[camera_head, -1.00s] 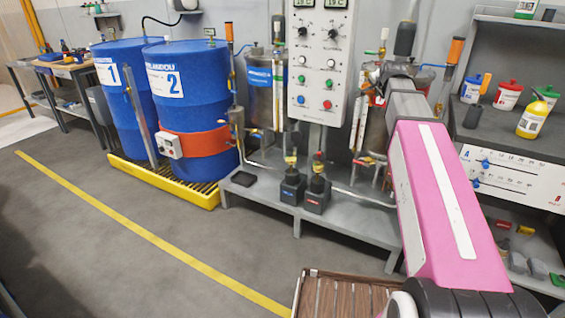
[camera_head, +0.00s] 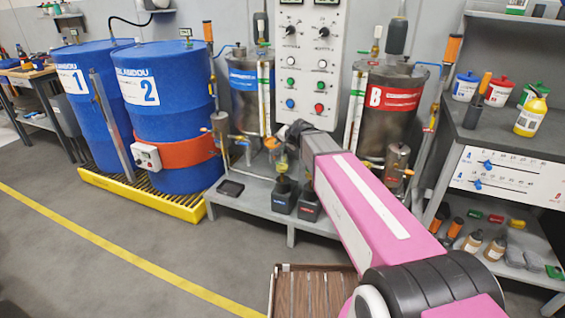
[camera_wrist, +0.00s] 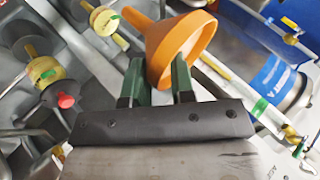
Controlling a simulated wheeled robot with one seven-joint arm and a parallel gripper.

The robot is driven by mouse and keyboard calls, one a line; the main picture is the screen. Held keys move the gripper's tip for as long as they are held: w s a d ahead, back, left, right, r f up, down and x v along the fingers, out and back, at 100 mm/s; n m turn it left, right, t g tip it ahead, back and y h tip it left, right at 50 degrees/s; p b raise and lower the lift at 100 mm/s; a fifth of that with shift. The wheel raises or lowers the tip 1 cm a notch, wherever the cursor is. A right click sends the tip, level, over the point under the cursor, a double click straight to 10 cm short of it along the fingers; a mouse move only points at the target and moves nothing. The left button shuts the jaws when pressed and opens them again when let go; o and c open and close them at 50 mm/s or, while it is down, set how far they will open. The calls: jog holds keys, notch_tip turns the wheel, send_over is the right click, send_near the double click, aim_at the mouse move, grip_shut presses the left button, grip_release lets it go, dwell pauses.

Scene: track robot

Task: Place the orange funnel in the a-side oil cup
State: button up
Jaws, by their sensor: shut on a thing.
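The orange funnel (camera_wrist: 180,45) is between the green fingers of my gripper (camera_wrist: 158,82) in the wrist view, which are shut on it. Its wide mouth faces right and its narrow spout points up and left. In the head view, a bit of orange that looks like the funnel (camera_head: 271,143) shows just left of my gripper's dark end (camera_head: 292,132). The a-side oil cup seems to be the small metal cup (camera_head: 221,124) left of the blue-labelled tank (camera_head: 249,95). My gripper is to the right of this cup and apart from it.
The control panel (camera_head: 306,65) stands behind my arm. Blue drums (camera_head: 165,110) stand left.

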jog(key=w+d+f, duration=0.1)
jog(key=w+f, duration=0.1)
jog(key=w, duration=0.1)
jog(key=w+d+f, duration=0.1)
jog(key=w+f, duration=0.1)
jog(key=w, duration=0.2)
jog(key=w+d+f, duration=0.1)
jog(key=w+f, duration=0.1)
jog(key=w, duration=0.1)
jog(key=shift+w+f, duration=0.15)
jog(key=shift+w, duration=0.05)
jog(key=shift+f, duration=2)
jog(key=shift+f, duration=0.6)
jog(key=o, duration=0.9)
jog(key=shift+s, duration=0.1)
jog(key=shift+f, duration=0.1)
jog(key=shift+c, duration=0.3)
